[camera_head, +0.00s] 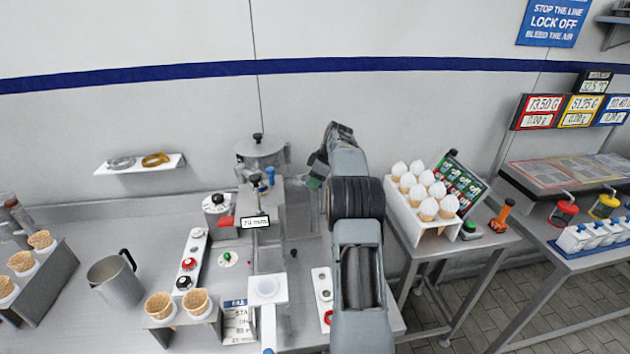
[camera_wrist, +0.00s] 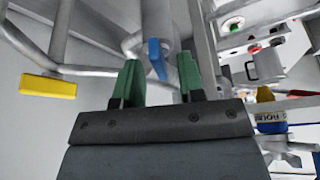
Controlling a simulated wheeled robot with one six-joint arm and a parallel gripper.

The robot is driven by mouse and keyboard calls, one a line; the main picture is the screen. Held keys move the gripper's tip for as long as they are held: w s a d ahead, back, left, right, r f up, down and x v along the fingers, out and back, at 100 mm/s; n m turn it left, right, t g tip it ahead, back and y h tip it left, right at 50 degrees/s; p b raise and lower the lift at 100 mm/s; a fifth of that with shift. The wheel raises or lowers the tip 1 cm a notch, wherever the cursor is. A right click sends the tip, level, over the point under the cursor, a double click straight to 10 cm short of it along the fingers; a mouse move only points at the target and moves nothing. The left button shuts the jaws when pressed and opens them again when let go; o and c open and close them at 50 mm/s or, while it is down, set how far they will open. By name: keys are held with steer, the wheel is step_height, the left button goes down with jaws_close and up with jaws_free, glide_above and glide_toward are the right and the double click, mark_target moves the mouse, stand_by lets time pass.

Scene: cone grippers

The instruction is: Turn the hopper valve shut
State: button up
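The hopper (camera_head: 262,150) is a grey lidded metal vessel at the back of the machine in the head view. A small blue handle (camera_head: 270,174) shows just below it. In the wrist view a blue lever (camera_wrist: 157,58) hangs from a pale pipe fitting, and a yellow lever (camera_wrist: 48,87) sits on a pipe to the left. Which lever is the hopper valve is not labelled. My gripper (camera_wrist: 160,80) is open, its green fingertips apart, with the blue lever ahead between them in the picture. In the head view my gripper (camera_head: 313,182) is right of the hopper, partly hidden by my arm.
Metal pipes and the machine frame crowd the gripper. A metal jug (camera_head: 115,282) and cones in a holder (camera_head: 195,330) stand on the left bench. A white rack (camera_head: 408,218) of filled cones stands on the right. A small wall shelf (camera_head: 140,165) holds rings.

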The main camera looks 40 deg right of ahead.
steer(key=shift+f, duration=0.1)
jaws_close()
stand_by(0.3)
steer(key=shift+m+b, duration=0.3)
steer(key=shift+a+f+m+t+h+b, duration=0.1)
steer(key=shift+m+t+h+b, duration=0.2)
steer(key=shift+m+h+b, duration=0.55)
steer(key=m+b, duration=0.1)
steer(key=m, duration=0.3)
steer(key=shift+h, duration=0.35)
steer(key=m, duration=0.2)
steer(key=m+h, duration=0.1)
steer(key=m, duration=0.1)
steer(key=shift+a+h, duration=0.15)
steer(key=shift+h, duration=0.15)
steer(key=shift+m+h, duration=0.4)
steer(key=shift+m, duration=1.15)
